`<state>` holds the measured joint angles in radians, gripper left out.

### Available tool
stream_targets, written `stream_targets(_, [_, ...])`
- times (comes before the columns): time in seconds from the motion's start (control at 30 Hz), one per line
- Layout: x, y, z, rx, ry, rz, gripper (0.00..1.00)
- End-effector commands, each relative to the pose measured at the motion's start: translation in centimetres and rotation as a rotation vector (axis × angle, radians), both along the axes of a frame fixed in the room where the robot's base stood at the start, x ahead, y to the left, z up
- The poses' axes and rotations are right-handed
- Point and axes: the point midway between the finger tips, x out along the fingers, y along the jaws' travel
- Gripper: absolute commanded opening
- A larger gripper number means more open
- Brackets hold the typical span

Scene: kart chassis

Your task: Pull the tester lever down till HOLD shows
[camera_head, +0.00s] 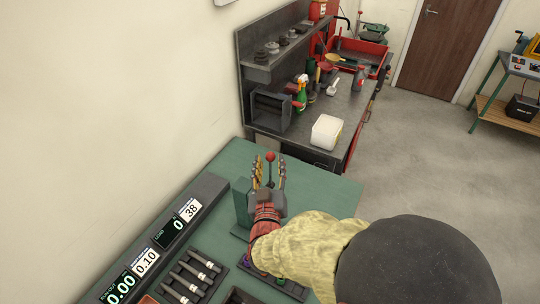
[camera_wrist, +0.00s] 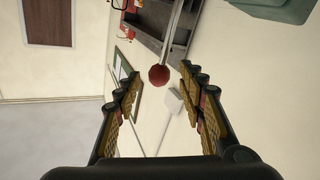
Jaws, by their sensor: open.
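The tester lever shows as a thin rod with a red ball knob (camera_head: 270,157), standing up at the far part of the green bench. In the wrist view the red knob (camera_wrist: 158,75) hangs on its pale rod, ahead of and between the fingertips. My gripper (camera_head: 269,172) is open, with one finger on each side of the lever; no contact shows. In the wrist view my gripper (camera_wrist: 161,85) holds nothing. The tester display (camera_head: 174,227) reads LOAD 0, with a 38 card beside it. No HOLD shows. The lever's base is hidden by my gripper and arm.
The green bench top (camera_head: 318,182) is clear right of my gripper. Several metal pins (camera_head: 192,274) lie in a tray at the front. A dark workbench (camera_head: 352,100) with a white tub (camera_head: 326,132) and bottles stands behind. Grey floor is free to the right.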

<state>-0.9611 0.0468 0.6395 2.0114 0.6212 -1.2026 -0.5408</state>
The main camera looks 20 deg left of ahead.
Motion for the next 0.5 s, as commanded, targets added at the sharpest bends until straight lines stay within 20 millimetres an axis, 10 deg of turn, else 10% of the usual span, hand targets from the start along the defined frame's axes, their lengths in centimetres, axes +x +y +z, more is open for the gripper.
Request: stream_targets(0.5, [3.2, 1.3, 0.1, 0.001, 0.0, 0.0, 0.4])
